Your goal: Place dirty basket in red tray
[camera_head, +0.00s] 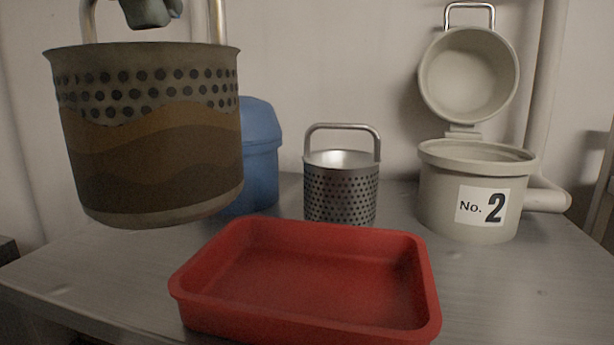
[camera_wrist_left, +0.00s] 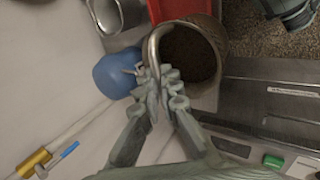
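The dirty basket (camera_head: 150,150) is a large perforated metal basket with brown wavy grime on its lower wall. It hangs in the air at the upper left of the head view, close to the camera. My left gripper (camera_head: 150,8) is at the top edge there, mostly cut off. In the left wrist view my left gripper (camera_wrist_left: 162,88) is shut on the basket's curved handle, and the basket (camera_wrist_left: 218,45) hangs beyond with a dark inside. The red tray (camera_head: 310,280) lies empty on the metal table, right of and below the basket.
A clean perforated basket (camera_head: 340,190) stands behind the tray. A blue container (camera_head: 262,150) is behind the dirty basket. A grey pot labelled No. 2 (camera_head: 470,195) with its lid (camera_head: 468,75) raised stands at the right. The table (camera_head: 530,290) is clear at front right.

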